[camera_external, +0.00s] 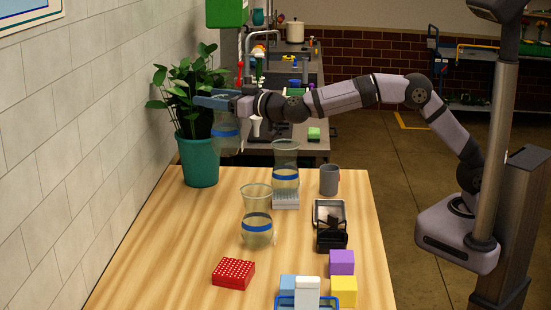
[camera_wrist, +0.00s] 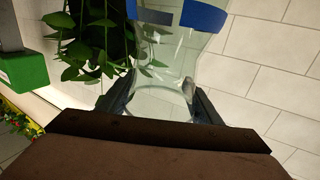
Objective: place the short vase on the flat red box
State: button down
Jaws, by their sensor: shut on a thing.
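My gripper (camera_external: 218,103) is shut on a clear glass vase (camera_external: 227,134) with a blue band, held in the air in front of the potted plant, near the tiled wall. In the wrist view the held vase (camera_wrist: 163,78) sits between the two dark fingers of my gripper (camera_wrist: 160,102). I cannot tell surely whether it is the short one. Another clear vase (camera_external: 257,208) with a blue band stands upright on the table. A third clear vase (camera_external: 285,160) stands on a pale block behind it. The flat red box (camera_external: 233,273) with pale dots lies at the front left, its top bare.
The green plant pot (camera_external: 200,162) stands at the table's back left. A grey mug (camera_external: 329,180), a black item (camera_external: 331,240) and purple (camera_external: 342,262) and yellow (camera_external: 344,290) blocks are on the right. A blue tray (camera_external: 290,302) is at the front. The table's left side is clear.

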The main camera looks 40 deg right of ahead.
jog(key=shift+s+a+r, duration=0.1)
jog(key=shift+s+r, duration=0.05)
jog(key=shift+r, duration=0.3)
jog(key=shift+s+a, duration=0.65)
jog(key=shift+a, duration=0.15)
jog(key=s+a+f+n+g+y+p, duration=0.1)
jog(key=s+a+n+g+y, duration=0.15)
jog(key=s+a, duration=0.95)
jog(key=s+a+n+g+y+p, duration=0.15)
jog(key=s+a+y, duration=0.4)
jog(key=s, duration=1.05)
notch_tip(320, 180, down, 14)
jog(key=a+h+p, duration=0.1)
jog(key=a, duration=0.1)
jog(key=shift+w+n+h+p, duration=0.2)
jog(key=shift+n+h+p, duration=0.1)
jog(key=shift+n, duration=0.1)
jog(key=shift+d+f, duration=0.1)
jog(key=shift+f, duration=0.05)
jog(key=shift+f, duration=0.1)
jog(key=c, duration=0.7)
grip_release()
jog(key=shift+f, duration=0.15)
jog(key=shift+o, duration=0.7)
